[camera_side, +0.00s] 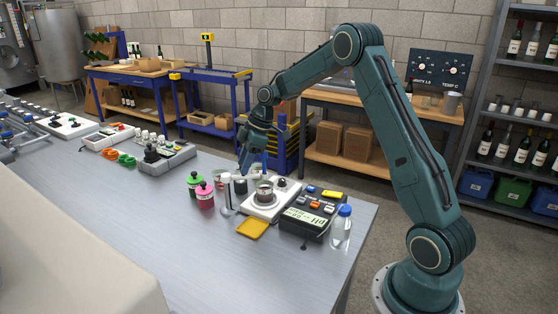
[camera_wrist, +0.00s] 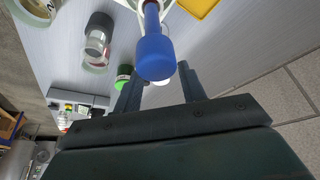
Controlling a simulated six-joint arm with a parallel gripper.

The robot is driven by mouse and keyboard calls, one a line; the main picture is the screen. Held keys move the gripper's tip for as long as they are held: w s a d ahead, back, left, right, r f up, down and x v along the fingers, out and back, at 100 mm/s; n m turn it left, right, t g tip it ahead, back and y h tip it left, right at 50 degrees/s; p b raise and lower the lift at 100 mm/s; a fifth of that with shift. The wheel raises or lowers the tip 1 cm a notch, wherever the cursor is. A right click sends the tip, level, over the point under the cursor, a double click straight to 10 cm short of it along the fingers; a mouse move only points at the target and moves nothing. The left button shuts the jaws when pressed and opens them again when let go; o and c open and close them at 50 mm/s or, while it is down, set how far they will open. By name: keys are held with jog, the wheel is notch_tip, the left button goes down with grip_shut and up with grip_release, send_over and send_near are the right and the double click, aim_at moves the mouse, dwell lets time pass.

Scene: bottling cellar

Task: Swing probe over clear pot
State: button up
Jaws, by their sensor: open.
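My gripper (camera_wrist: 156,76) is open, with its two fingers apart in the wrist view. The probe's blue bulbous head (camera_wrist: 155,52) shows at the gap between the fingertips, with a narrower blue stem beyond it; I cannot tell whether a finger touches it. In the side view my gripper (camera_side: 252,164) hangs above the far side of the white stirrer plate (camera_side: 256,211), and the probe is hard to separate from the fingers there. A clear pot with a dark grey upper band (camera_wrist: 97,42) is left of the probe in the wrist view.
A pH meter (camera_side: 304,222), a blue-capped clear bottle (camera_side: 341,228) and a yellow pad (camera_side: 252,228) are near the bench's right end.

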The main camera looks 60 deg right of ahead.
jog(key=shift+f, duration=0.15)
grip_shut()
jog(key=shift+w, duration=0.1)
dwell(0.3)
jog(key=shift+w+d+n+g+y, duration=0.2)
jog(key=shift+w+d+n+g, duration=0.15)
jog(key=shift+n, duration=0.6)
jog(key=shift+w+d+n+g+y, duration=0.2)
jog(key=shift+w+n+g, duration=0.15)
jog(key=shift+n, duration=0.65)
jog(key=shift+w+d+n+g+y, duration=0.25)
jog(key=shift+w+n, duration=0.2)
jog(key=shift+n, duration=0.5)
jog(key=shift+w+d+n+g, duration=0.2)
jog(key=shift+w+n+g, duration=0.25)
jog(key=shift+n, duration=0.65)
